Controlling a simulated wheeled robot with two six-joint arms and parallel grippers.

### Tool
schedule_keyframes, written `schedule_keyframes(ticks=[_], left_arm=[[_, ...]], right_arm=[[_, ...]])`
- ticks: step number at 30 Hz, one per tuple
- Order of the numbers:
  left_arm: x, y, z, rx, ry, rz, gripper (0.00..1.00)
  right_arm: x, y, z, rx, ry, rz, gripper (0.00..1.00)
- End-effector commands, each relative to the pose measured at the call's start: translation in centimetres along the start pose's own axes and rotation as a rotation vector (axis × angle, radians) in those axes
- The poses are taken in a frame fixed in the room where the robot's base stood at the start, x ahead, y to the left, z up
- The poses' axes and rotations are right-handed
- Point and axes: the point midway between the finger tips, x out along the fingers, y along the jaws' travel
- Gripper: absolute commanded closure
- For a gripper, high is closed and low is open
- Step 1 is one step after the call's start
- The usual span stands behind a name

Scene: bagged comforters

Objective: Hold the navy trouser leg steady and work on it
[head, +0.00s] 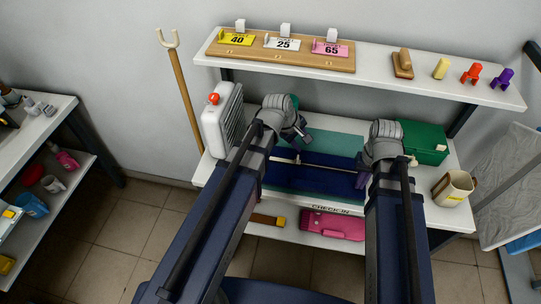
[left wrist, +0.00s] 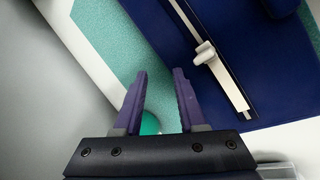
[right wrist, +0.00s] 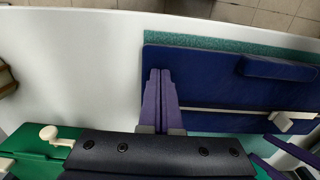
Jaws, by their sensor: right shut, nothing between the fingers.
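The navy trouser leg (head: 318,182) lies flat on a teal mat (head: 335,145) on the white table. A pale strip with a white slider (left wrist: 205,52) runs along it; the slider also shows in the right wrist view (right wrist: 283,121). A folded navy piece (right wrist: 278,68) lies on the cloth near its edge. My left gripper (left wrist: 158,72) is open and empty, its fingers over the teal mat beside the navy cloth. My right gripper (right wrist: 160,72) is shut with nothing in it, its tips over the cloth's end. Whether it touches the cloth cannot be told.
A green box (head: 424,142) and a beige jug (head: 454,188) stand at the table's right. A white heater-like unit (head: 222,120) stands at the left. A shelf (head: 375,62) with number tags hangs above. Bare white tabletop (right wrist: 75,65) lies beyond the cloth's end.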

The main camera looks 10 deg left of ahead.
Motion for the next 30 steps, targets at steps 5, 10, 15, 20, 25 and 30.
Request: schedule_keyframes(ticks=[5,10,15,20,25,30], left_arm=[[-0.4,-1.5,0.3,0.361,0.135,-0.049,0.60],[-0.9,-2.9,1.2,0.689,0.216,-0.139,0.60],[-1.4,-3.7,1.9,0.914,0.258,-0.213,0.60],[-1.3,-4.5,3.1,0.984,0.228,-0.253,0.60],[-1.3,-4.6,3.2,0.989,0.225,-0.257,0.60],[-1.3,-4.5,3.2,0.987,0.225,-0.256,0.71]], right_arm=[[0.1,0.0,-0.1,0.001,0.002,-0.001,1.00],[0.1,0.0,-0.1,0.000,0.001,-0.001,1.00],[0.1,0.0,-0.1,0.000,0.001,-0.001,1.00],[0.0,0.0,-0.1,0.000,0.001,-0.001,1.00],[0.0,0.0,-0.1,0.000,0.001,-0.001,1.00],[0.0,0.0,-0.1,0.000,0.001,-0.001,1.00]])
